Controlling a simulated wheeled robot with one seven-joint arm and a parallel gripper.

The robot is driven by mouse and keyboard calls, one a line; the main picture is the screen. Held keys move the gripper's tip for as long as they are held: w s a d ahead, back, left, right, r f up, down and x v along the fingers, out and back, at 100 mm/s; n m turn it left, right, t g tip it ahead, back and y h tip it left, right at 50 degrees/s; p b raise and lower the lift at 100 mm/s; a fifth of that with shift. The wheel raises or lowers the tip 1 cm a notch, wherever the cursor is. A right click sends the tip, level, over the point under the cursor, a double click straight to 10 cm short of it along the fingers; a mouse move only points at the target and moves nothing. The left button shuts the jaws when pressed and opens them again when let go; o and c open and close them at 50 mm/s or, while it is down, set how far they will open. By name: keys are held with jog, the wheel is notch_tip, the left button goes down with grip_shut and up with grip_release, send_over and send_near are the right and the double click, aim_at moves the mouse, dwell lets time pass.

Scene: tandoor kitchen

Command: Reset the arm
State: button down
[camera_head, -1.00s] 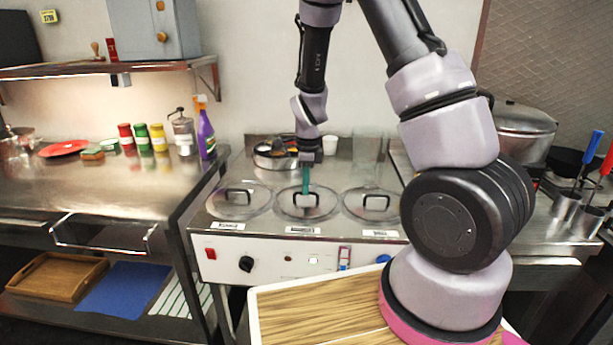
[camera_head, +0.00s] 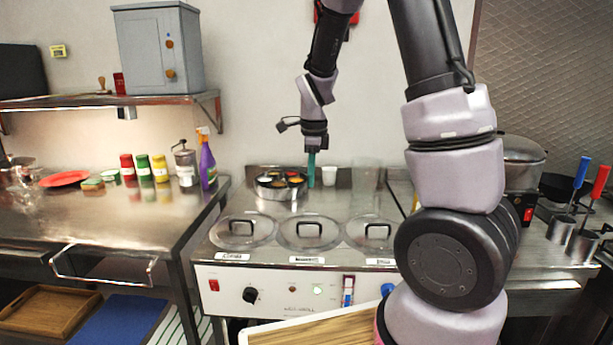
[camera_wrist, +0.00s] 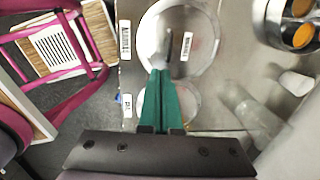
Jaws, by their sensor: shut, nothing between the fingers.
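My gripper (camera_head: 311,168) hangs above the steel counter, over the area behind the lids, with its green fingers pointing down. In the wrist view the green fingers (camera_wrist: 160,100) are together with nothing between them. Below it, several round glass lids with black handles sit in a row; the middle lid (camera_head: 290,240) is under and in front of the gripper. The wrist view shows one lid (camera_wrist: 205,68) beyond the fingertips. The gripper appears apart from the lids and the counter.
A round spice container (camera_head: 265,191) and a white cup (camera_head: 329,176) stand near the gripper. A clear glass (camera_head: 366,176) is to the right. A large pot (camera_head: 522,165) stands further right. A purple spray bottle (camera_head: 208,163) and jars stand on the left counter.

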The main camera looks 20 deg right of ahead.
jog(key=s+d+r+n+t+y, duration=0.1)
jog(key=s+d+r+n+t, duration=0.2)
jog(key=s+r+n, duration=1.4)
notch_tip(320, 180, up, 4)
jog(key=s+t, duration=0.2)
jog(key=t, duration=0.1)
jog(key=shift+s+f+n+y, duration=0.15)
jog(key=shift+s+n+y, duration=0.15)
jog(key=shift+s+y, duration=0.1)
dwell(0.6)
